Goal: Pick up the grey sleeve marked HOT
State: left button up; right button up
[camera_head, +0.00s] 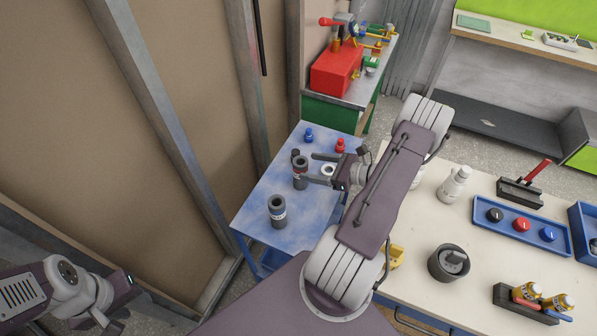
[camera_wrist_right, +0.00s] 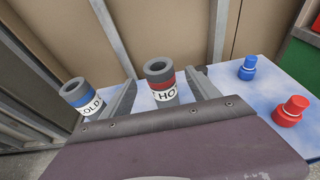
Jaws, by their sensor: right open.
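The grey sleeve marked HOT (camera_wrist_right: 160,82) stands upright on the blue table, with a red band and a white label partly reading "HO". In the wrist view the right gripper (camera_wrist_right: 163,88) is open, with one finger on each side of the sleeve; contact is not visible. A second grey sleeve (camera_wrist_right: 82,98), with a blue band and "OLD" visible, stands to the left. It also shows in the head view (camera_head: 277,211). My left gripper (camera_head: 118,300) is at the lower left, away from the table.
A blue cap-like piece (camera_head: 308,135) and a red one (camera_head: 340,145) stand at the blue table's (camera_head: 312,218) far side. A brown wall panel (camera_head: 170,120) runs close along its left. A cream bench (camera_head: 412,215) with a white bottle (camera_head: 454,184) stands at right.

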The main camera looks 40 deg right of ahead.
aim_at(295, 163)
jog(key=shift+w+a, duration=0.35)
jog(key=shift+w, duration=0.1)
jog(key=shift+w+a+f, duration=0.15)
jog(key=shift+w+f, duration=0.3)
jog(key=shift+w, duration=0.35)
jog(key=x, duration=0.2)
jog(key=p+x, duration=0.1)
jog(key=shift+w+a+r+p, duration=0.15)
jog(key=shift+w+a+p, duration=0.15)
jog(key=shift+a, duration=0.1)
jog(key=shift+w+a+f, duration=0.2)
jog(key=shift+w+f, duration=0.1)
jog(key=shift+w, duration=0.25)
pick_arm(q)
jog(key=shift+w+r, duration=0.25)
jog(key=shift+r, duration=0.6)
pick_arm(e)
jog(key=c, duration=1.4)
jog(key=shift+r, duration=0.1)
